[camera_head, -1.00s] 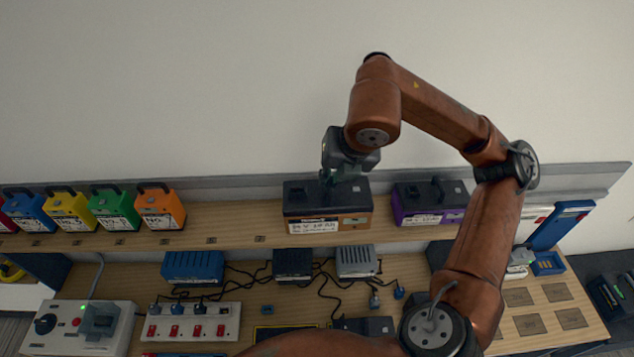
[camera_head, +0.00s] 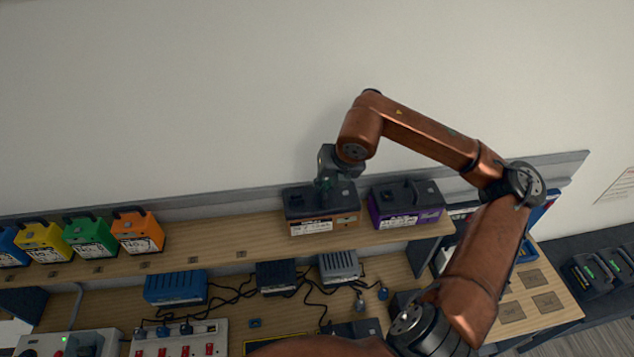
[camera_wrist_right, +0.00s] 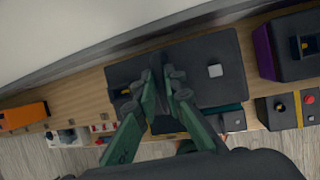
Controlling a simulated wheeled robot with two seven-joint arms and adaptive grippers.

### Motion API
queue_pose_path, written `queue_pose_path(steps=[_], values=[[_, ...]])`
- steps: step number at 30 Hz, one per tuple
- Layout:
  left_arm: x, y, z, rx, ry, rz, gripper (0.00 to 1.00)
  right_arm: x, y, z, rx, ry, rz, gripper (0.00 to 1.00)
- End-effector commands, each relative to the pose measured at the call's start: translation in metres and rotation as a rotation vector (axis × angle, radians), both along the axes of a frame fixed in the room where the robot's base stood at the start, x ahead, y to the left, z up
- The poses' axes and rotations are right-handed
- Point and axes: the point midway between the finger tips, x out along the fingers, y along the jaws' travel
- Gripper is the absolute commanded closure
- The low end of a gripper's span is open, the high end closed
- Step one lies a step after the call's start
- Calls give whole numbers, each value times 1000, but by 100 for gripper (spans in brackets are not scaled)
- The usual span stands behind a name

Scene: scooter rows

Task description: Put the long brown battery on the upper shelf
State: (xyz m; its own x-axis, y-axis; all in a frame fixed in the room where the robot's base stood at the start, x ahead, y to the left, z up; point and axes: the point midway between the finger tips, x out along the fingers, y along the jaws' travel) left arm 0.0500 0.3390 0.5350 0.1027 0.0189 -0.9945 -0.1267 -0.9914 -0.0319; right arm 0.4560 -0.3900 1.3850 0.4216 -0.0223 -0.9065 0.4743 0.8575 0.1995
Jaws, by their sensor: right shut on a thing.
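The long brown battery (camera_head: 345,221) has a black top and a white label on its front. It is level at the upper shelf (camera_head: 215,246), just left of the purple battery (camera_head: 405,220) with a narrow gap. I cannot tell if its underside touches the shelf. My right gripper (camera_head: 327,181) comes down from above and is shut on the battery's handle. The right wrist view shows the green-grey fingers (camera_wrist_right: 168,90) closed together over the battery's black top (camera_wrist_right: 215,50); they hide the handle. My left gripper is not in view.
Orange (camera_head: 137,231), green (camera_head: 90,236) and yellow (camera_head: 42,241) batteries stand on the shelf's left part. Bare shelf lies between the orange and brown ones. The lower bench holds a blue box (camera_head: 176,287), cables and a switched power strip (camera_head: 180,338).

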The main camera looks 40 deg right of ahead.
Motion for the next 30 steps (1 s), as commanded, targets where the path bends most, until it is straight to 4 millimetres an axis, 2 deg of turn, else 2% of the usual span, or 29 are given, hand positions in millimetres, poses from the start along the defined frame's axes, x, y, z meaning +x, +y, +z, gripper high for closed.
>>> queue_pose_path(steps=[8,16,24,25,30], values=[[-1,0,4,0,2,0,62,4,-6,-6,2,-6,0,100],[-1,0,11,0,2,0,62,4,-6,-33,2,-7,1,100],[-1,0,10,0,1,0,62,4,-6,-37,1,-7,2,100],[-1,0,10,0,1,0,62,3,-6,-40,1,0,1,88],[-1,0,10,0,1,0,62,3,-6,-39,0,0,1,76]])
